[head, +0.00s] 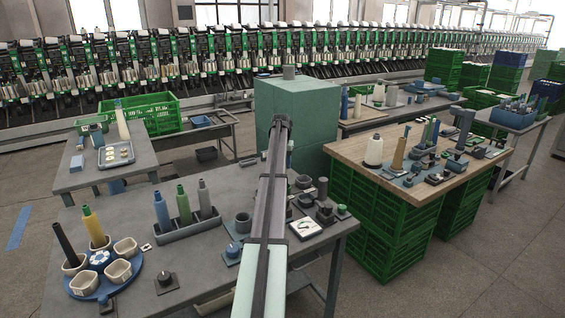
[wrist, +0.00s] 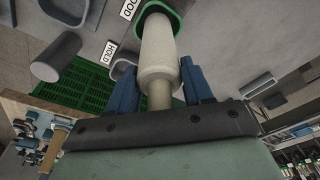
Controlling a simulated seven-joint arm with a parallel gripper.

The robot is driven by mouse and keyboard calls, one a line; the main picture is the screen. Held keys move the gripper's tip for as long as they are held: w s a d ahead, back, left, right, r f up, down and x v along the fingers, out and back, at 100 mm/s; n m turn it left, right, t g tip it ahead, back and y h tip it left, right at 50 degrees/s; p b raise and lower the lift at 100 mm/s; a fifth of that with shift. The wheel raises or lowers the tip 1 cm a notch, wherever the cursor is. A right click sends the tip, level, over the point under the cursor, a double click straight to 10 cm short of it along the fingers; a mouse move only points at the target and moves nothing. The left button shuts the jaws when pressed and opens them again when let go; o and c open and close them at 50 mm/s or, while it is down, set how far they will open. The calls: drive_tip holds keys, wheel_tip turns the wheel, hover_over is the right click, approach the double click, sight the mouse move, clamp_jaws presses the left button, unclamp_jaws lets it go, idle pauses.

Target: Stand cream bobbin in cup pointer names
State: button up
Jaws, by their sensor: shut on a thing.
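In the wrist view my gripper (wrist: 157,80) has its blue fingers shut on the cream bobbin (wrist: 158,45). The bobbin's wide end points away from my palm, over a green-rimmed tray; I cannot tell whether they touch. My gripper and this bobbin are not clear in the head view. There, a blue round base (head: 112,290) on the near left table carries several cream cups. A black bobbin (head: 65,243) and a yellow bobbin (head: 92,226) stand tilted in two cups; the front cup (head: 83,285) and right cup (head: 118,271) look empty. The pointer dial (head: 99,258) is too small to read.
A grey rack (head: 188,230) holds blue, green and grey bobbins beside the round base. My arm crosses the table's middle. Small dark fixtures (head: 325,212) crowd its right side.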

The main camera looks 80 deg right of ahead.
drive_tip(key=shift+f, duration=0.1)
idle(0.3)
drive_tip(key=o, duration=1.1)
drive_tip(key=shift+o, duration=0.2)
wheel_tip(320, 180, up, 14)
drive_tip(key=a, duration=0.2)
drive_tip(key=shift+f, duration=0.2)
